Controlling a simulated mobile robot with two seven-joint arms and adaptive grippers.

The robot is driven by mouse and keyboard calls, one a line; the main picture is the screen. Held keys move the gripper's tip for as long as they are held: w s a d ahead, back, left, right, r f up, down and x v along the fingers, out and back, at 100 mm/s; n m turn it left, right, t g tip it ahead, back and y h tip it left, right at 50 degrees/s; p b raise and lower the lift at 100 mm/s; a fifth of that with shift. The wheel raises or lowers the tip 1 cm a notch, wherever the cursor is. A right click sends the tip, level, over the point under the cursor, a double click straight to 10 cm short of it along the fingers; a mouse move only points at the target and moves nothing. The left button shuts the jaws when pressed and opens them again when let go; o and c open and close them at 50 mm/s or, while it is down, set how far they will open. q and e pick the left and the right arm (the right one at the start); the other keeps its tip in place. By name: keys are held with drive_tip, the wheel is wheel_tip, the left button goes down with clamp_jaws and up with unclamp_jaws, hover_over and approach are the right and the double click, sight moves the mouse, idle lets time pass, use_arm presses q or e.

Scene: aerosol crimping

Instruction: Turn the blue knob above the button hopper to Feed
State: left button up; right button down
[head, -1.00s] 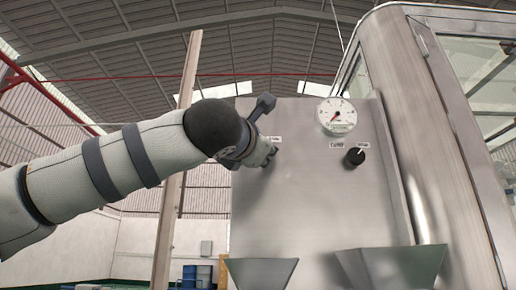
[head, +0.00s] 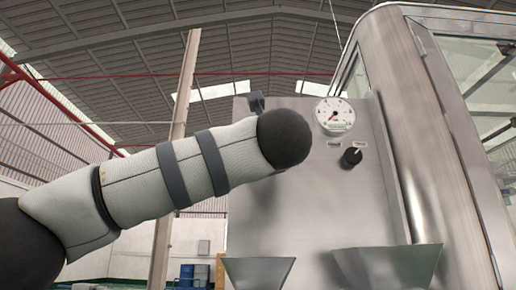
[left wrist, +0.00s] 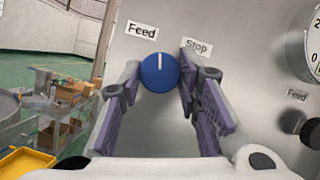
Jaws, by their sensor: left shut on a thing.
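The blue knob (left wrist: 160,74) is on a steel panel in the left wrist view. Its white pointer line is upright in that picture, between the Feed label (left wrist: 141,31) at upper left and the Stop label (left wrist: 197,47) at upper right. My left gripper (left wrist: 159,82) has one purple-padded finger on each side of the knob and is shut on it. In the head view my left arm hides the blue knob and nearly all of the gripper. My right gripper is in neither view.
A pressure gauge (head: 334,116) and a black knob (head: 351,157) are on the panel right of my arm. Two metal hoppers (head: 258,271) (head: 388,270) stand below. A steel-framed glass cabinet (head: 410,110) rises at the right.

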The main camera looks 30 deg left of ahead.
use_arm(q)
drive_tip(key=n+g+y, duration=0.1)
drive_tip(key=n, duration=0.2)
drive_tip(key=n+g+y, duration=0.1)
drive_tip(key=n+g, duration=0.1)
drive_tip(key=n, duration=0.2)
drive_tip(key=shift+w+d+n, duration=0.1)
drive_tip(key=shift+d+n, duration=0.05)
drive_tip(key=shift+n, duration=0.15)
drive_tip(key=shift+r+n, duration=0.1)
drive_tip(key=shift+n, duration=0.2)
drive_tip(key=o, duration=1.1)
drive_tip(key=shift+o, duration=0.2)
drive_tip(key=v, duration=1.2)
drive_tip(key=shift+w+d, duration=0.1)
drive_tip(key=shift+d, duration=0.05)
